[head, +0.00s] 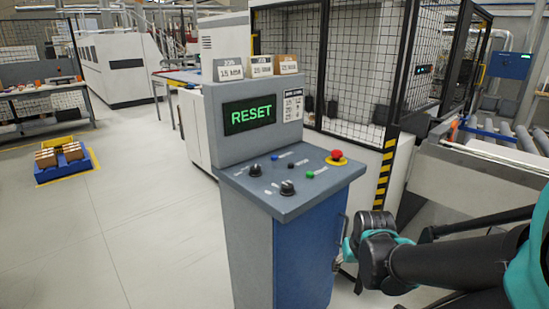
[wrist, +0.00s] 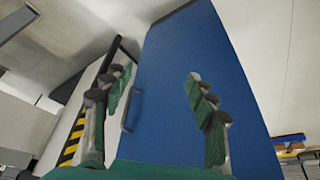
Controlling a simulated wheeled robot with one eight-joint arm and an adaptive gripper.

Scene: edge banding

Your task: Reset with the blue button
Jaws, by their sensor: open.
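The small blue button (head: 275,157) is on the sloped top of the grey control console (head: 225,180), toward the back edge. The console's screen (head: 249,114) reads RESET in green letters. My gripper (wrist: 158,85) is open and empty in the wrist view, with its two fingers spread in front of the console's blue side panel (wrist: 185,65). In the head view my arm comes in from the right, and the gripper is beside the console, below its top and mostly hidden behind my wrist. The blue button does not show in the wrist view.
A red mushroom button (head: 337,155), a green button (head: 310,174) and black knobs (head: 287,188) share the panel. Card boxes (head: 262,66) stand on the console. A mesh fence (head: 345,70) is behind, and a roller conveyor (head: 510,135) is at right.

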